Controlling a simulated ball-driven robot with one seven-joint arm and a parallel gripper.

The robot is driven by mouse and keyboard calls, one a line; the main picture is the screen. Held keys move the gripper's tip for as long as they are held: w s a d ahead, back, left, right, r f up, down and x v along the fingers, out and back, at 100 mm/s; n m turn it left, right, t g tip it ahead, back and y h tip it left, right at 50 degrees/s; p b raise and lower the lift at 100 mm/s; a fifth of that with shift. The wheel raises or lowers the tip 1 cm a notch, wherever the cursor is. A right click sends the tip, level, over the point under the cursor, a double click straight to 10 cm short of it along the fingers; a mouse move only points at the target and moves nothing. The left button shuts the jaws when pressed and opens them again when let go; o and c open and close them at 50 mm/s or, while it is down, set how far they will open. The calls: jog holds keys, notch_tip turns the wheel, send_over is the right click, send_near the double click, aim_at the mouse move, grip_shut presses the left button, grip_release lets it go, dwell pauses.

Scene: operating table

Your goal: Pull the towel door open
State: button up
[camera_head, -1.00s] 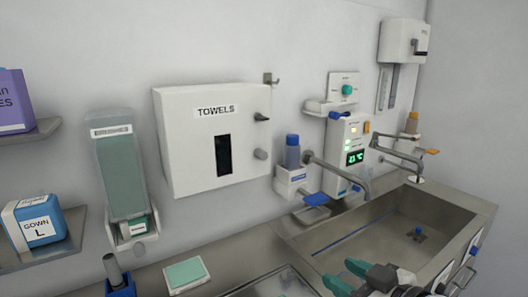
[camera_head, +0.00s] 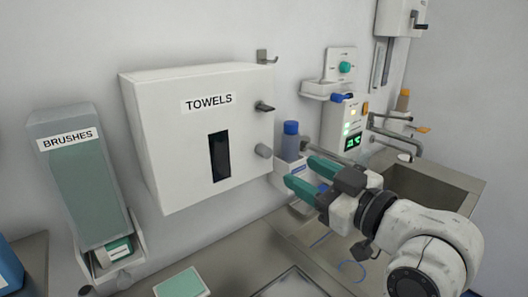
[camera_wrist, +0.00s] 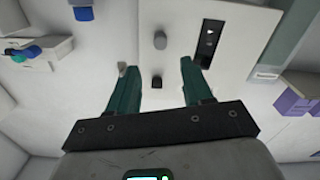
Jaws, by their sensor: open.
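The white towel box (camera_head: 170,125), labelled TOWELS, hangs on the wall with its front door looking shut. The door has a dark upright window (camera_head: 219,157), a dark lever-like latch (camera_head: 264,106) at its right edge and a round grey knob (camera_head: 263,151) below that. My gripper (camera_head: 305,172) is open and empty, its teal fingers pointing left, to the right of the knob and slightly lower in the picture. In the wrist view, the grey knob (camera_wrist: 160,40) and the dark latch (camera_wrist: 156,82) show in the gap between the fingers, apart from both.
A blue-capped bottle (camera_head: 290,142) stands in a wall holder behind my fingertips. A brush dispenser (camera_head: 75,180) is left of the box and a hook (camera_head: 265,57) above it. The steel sink (camera_head: 440,180) and counter lie below, with a green pad (camera_head: 180,283) on the counter.

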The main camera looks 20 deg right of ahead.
aim_at(268, 154)
jog(key=p+x, duration=0.1)
jog(key=x, duration=0.9)
jog(key=shift+f, duration=0.1)
grip_shut()
dwell(0.4)
